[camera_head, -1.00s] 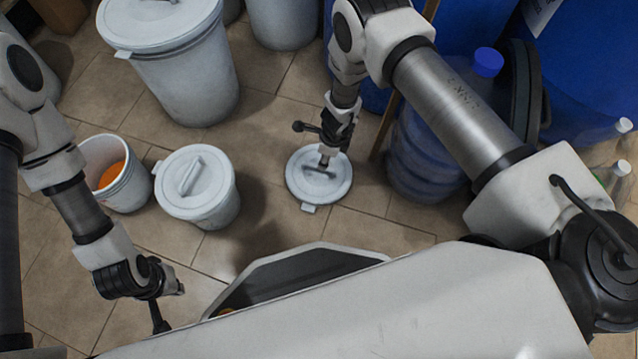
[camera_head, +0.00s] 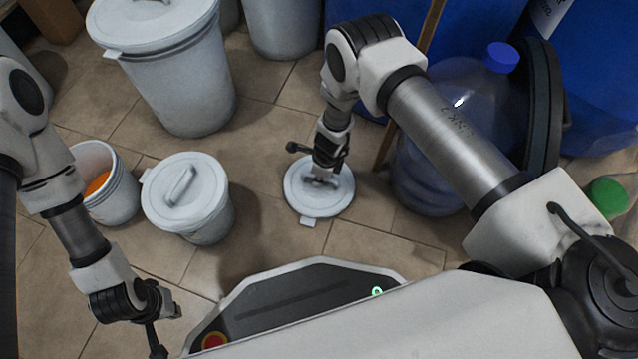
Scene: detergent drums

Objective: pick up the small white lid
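The small white lid (camera_head: 319,201) lies on the tiled floor, round, with a raised handle on top and a small tab at its near edge. My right gripper (camera_head: 322,180) points down over the middle of the lid, with its fingertips at the handle. The gripper hides much of the handle, and I cannot tell whether the fingers are closed on it. My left gripper (camera_head: 157,350) hangs at the lower left, away from the lid, and I cannot tell whether it is open or shut.
A small lidded white bucket (camera_head: 186,200) stands left of the lid, beside an open bucket (camera_head: 98,180) with orange contents. A large lidded drum (camera_head: 180,85) stands behind. A big clear bottle (camera_head: 440,150) with a blue cap stands to the right. Floor tiles around the lid are clear.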

